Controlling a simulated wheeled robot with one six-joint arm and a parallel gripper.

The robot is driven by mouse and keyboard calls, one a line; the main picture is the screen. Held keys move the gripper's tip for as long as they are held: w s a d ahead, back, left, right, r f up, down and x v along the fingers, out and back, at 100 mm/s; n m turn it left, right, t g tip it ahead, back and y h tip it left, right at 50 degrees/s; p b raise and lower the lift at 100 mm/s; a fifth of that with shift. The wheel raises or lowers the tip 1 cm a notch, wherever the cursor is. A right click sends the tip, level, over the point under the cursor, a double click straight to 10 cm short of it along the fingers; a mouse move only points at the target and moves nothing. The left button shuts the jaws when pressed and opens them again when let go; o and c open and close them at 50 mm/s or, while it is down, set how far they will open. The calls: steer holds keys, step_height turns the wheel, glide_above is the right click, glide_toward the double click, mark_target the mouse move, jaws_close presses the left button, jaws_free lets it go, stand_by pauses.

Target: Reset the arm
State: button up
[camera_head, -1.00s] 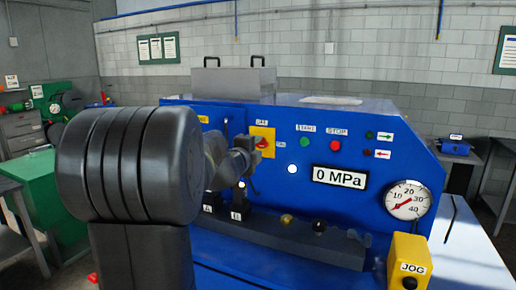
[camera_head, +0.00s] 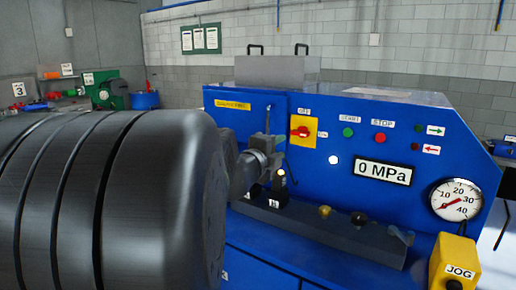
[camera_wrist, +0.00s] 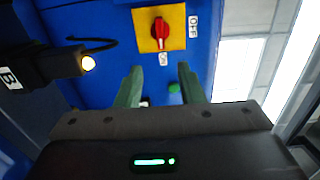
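The fingers are hard to make out there. The red rotary switch (camera_head: 300,132) on its yellow plate is beside the wrist end; the switch also shows in the wrist view (camera_wrist: 160,32), beyond the fingertips. Its knob lies level, along the line to the ON label.
The panel carries a green START button (camera_head: 348,132), a red STOP button (camera_head: 380,138), a 0 MPa display (camera_head: 383,172) and a dial gauge (camera_head: 457,200). A yellow JOG box (camera_head: 454,262) stands front right. A black block marked B (camera_wrist: 40,68) is near the gripper's left.

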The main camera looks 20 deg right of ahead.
mark_target(300, 135)
steer(key=p+x, duration=0.1)
steer(key=x, duration=1.3)
steer(key=shift+a, duration=0.1)
steer(key=shift+a, duration=0.1)
